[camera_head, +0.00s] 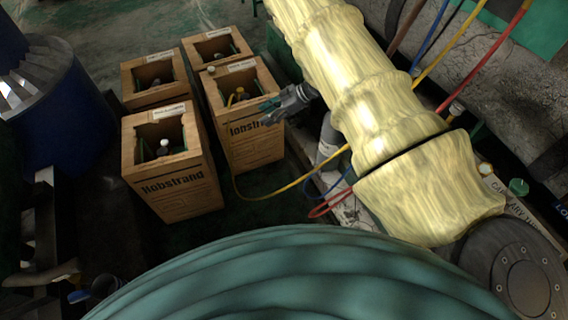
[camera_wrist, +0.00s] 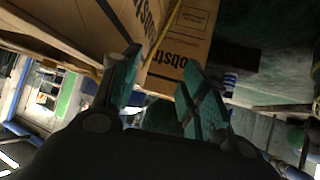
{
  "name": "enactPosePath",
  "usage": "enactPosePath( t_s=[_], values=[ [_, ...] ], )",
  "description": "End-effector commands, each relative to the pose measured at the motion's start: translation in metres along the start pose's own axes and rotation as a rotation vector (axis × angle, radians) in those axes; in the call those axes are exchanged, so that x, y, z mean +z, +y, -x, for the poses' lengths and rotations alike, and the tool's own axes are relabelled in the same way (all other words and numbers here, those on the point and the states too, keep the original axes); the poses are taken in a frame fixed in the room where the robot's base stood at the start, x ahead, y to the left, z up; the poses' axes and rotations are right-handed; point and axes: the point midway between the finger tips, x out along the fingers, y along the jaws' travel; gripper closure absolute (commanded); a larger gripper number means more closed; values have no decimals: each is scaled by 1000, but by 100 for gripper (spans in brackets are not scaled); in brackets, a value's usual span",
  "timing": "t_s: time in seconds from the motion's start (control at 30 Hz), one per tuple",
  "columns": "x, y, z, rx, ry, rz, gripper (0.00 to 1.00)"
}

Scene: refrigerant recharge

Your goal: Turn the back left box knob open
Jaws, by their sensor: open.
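The back left box (camera_head: 130,98) is an open-topped cardboard box in the head view. A small knob (camera_head: 155,82) shows dimly inside its dark opening; I cannot tell how it is turned. My gripper (camera_head: 268,112) is at the upper right side of the front right box (camera_head: 250,150), well to the right of the back left box. In the wrist view my gripper (camera_wrist: 160,80) has its two teal fingers apart, with nothing visibly held. Cardboard box faces with dark lettering lie beyond the fingers; the knob does not show there.
The front left box (camera_head: 175,185) holds a white-capped bottle. The back right box (camera_head: 215,35) is close behind. A yellow hose (camera_head: 240,198) runs from the front right box across the floor to the right. A blue drum (camera_head: 65,120) stands at left.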

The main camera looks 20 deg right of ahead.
Motion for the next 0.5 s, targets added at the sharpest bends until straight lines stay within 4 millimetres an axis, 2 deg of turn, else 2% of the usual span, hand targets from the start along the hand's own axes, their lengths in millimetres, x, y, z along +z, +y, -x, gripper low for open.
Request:
enactPosePath(
  t_s=[0.5],
  values=[
    [35, -60, -18, 239, -54, -280, 56]
  ],
)
